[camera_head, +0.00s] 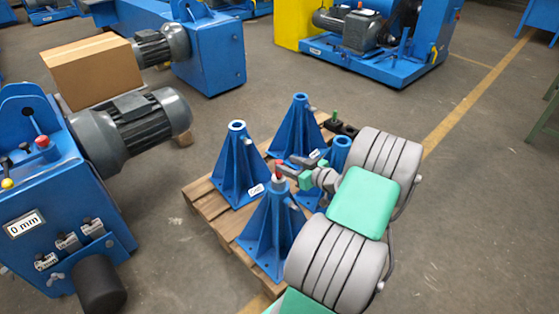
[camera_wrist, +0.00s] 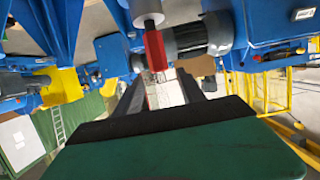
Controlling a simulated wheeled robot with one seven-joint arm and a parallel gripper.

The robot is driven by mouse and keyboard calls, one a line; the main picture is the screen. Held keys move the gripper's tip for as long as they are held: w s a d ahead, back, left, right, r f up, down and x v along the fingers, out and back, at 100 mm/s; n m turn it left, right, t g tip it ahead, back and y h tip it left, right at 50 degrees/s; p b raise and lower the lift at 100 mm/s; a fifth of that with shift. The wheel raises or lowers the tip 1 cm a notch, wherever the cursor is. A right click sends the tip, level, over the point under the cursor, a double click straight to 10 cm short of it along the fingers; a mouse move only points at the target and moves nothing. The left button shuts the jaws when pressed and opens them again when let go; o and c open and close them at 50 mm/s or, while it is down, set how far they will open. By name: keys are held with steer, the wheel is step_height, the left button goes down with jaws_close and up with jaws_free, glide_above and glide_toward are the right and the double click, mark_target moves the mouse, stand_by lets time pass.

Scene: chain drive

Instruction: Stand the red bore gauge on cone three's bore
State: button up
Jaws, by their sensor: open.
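The red bore gauge (camera_head: 279,178) stands upright on top of the front blue cone stand (camera_head: 270,232), its grey lower part at the cone's top. In the wrist view the red gauge (camera_wrist: 154,50) shows just beyond my fingertips, with its grey part above it in that picture. My gripper (camera_head: 296,170) is open beside the gauge in the head view. In the wrist view my open gripper (camera_wrist: 160,76) has a dark finger on each side. I cannot tell whether a finger touches the gauge. The cone labels are too small to read.
Other blue cones stand on the wooden pallet (camera_head: 203,204): one at left (camera_head: 236,170), one at the back (camera_head: 300,125), one partly behind my arm (camera_head: 338,152). A blue machine with a grey motor (camera_head: 135,125) and a cardboard box (camera_head: 92,70) are at left.

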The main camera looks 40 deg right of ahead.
steer(key=v, duration=0.7)
steer(key=w+a+n+g+y, duration=0.1)
steer(key=w+a+g, duration=0.25)
steer(key=a, duration=0.85)
steer(key=w+a+n+g+y, duration=0.1)
steer(key=w+a+g+y, duration=0.3)
steer(key=a, duration=0.7)
steer(key=s+a+r+m+g+h, duration=0.1)
steer(key=s+a+r+g+h, duration=0.1)
steer(key=s+a, duration=0.4)
steer(key=s+a+r+m+g+h, duration=0.1)
steer(key=s+a+r+g+h, duration=0.1)
steer(key=s+a, duration=0.5)
steer(key=shift+s+r+g+h, duration=0.35)
steer(key=shift+s+r+h, duration=0.15)
steer(key=shift+r+h, duration=0.3)
